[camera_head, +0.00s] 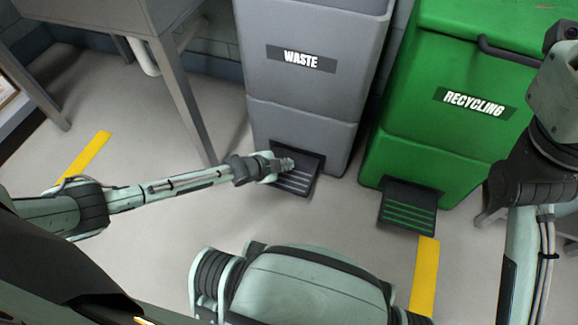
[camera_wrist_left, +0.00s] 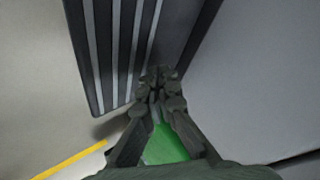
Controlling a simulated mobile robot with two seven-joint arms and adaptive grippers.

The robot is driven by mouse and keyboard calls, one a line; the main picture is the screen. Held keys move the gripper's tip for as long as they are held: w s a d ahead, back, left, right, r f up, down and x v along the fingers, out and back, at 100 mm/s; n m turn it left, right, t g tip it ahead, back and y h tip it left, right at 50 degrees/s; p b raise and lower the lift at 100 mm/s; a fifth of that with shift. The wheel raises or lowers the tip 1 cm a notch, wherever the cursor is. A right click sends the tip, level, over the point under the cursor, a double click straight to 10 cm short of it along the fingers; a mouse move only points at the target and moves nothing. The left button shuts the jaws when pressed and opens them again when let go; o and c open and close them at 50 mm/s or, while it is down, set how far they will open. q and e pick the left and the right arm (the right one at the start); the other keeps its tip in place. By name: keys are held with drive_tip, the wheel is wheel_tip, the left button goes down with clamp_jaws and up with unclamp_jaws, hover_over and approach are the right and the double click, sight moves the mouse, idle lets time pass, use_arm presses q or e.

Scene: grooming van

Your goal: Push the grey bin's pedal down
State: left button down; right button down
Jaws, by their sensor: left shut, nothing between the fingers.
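The grey bin (camera_head: 308,95) marked WASTE stands at the top middle of the head view. Its dark ribbed pedal (camera_head: 297,180) sticks out low at the front. My left gripper (camera_head: 288,164) is shut and empty, with its fingertips over the upper part of the pedal. In the left wrist view the pedal (camera_wrist_left: 117,50) fills the upper left and the shut fingertips (camera_wrist_left: 157,78) are at its edge. I cannot tell whether they touch it. My right gripper is not clearly in view; part of my right arm shows at the right edge of the head view.
A green bin (camera_head: 450,90) marked RECYCLING stands to the right, with its own pedal (camera_head: 408,207). A grey table leg (camera_head: 182,95) stands left of the grey bin. Yellow strips (camera_head: 425,275) mark the floor. The floor in front of the grey bin is clear.

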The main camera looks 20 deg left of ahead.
use_arm(q)
drive_tip(key=shift+r, duration=0.1)
wheel_tip(320, 180, up, 5)
drive_tip(key=p, duration=0.5)
idle(0.9)
